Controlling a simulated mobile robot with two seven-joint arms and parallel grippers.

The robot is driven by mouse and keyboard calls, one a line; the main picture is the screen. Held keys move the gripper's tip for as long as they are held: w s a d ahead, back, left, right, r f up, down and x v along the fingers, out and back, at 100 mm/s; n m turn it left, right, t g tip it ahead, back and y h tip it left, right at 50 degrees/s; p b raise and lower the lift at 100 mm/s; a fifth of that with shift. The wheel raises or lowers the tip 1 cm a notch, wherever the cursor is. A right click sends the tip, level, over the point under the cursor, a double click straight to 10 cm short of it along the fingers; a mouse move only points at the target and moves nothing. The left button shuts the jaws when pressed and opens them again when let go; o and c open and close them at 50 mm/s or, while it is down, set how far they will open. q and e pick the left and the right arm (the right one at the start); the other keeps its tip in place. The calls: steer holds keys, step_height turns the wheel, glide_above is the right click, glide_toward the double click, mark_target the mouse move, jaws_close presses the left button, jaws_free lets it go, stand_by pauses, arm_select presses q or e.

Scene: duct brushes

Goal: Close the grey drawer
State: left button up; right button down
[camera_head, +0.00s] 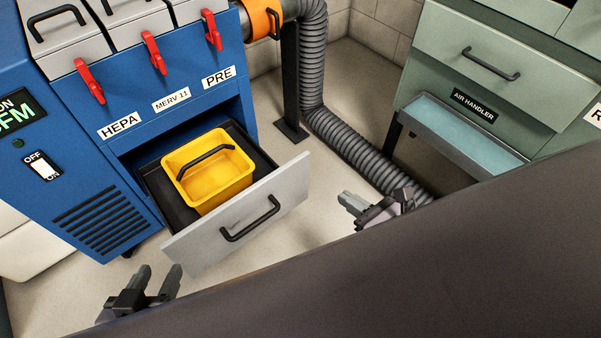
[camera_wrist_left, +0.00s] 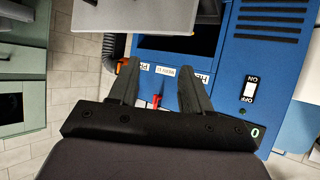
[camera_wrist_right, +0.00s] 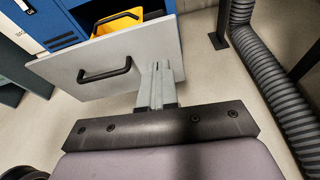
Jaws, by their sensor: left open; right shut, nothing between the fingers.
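The grey drawer (camera_head: 240,222) stands pulled out of the blue machine, with a black handle on its front and a yellow bin (camera_head: 208,170) inside. It also shows in the right wrist view (camera_wrist_right: 150,50), and part of its front shows at the top of the left wrist view (camera_wrist_left: 130,14). My left gripper (camera_head: 158,280) is open and empty, low and to the left of the drawer front. My right gripper (camera_head: 350,203) is shut and empty, to the right of the drawer front. In the right wrist view its fingertips (camera_wrist_right: 157,68) overlap the drawer's edge; I cannot tell if they touch.
The blue machine (camera_head: 140,140) has red clamps and filter labels above the drawer opening. A grey ribbed duct (camera_head: 350,150) and a black post (camera_head: 291,90) stand at the back. A green air handler (camera_head: 470,80) with a tray is at right. Open floor lies before the drawer.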

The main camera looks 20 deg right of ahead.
steer(key=n, duration=0.1)
steer(key=b, duration=0.2)
glide_toward(298, 164)
steer(key=x, duration=0.4)
steer(key=shift+w+f, duration=0.15)
steer(key=shift+f, duration=0.2)
steer(key=shift+w+a, duration=0.3)
steer(key=shift+w, duration=0.55)
arm_select(q)
steer(key=shift+w+d+f+h, duration=0.15)
steer(key=shift+w+d+h, duration=0.35)
steer(key=shift+d, duration=0.25)
arm_select(e)
steer(key=shift+w, duration=0.15)
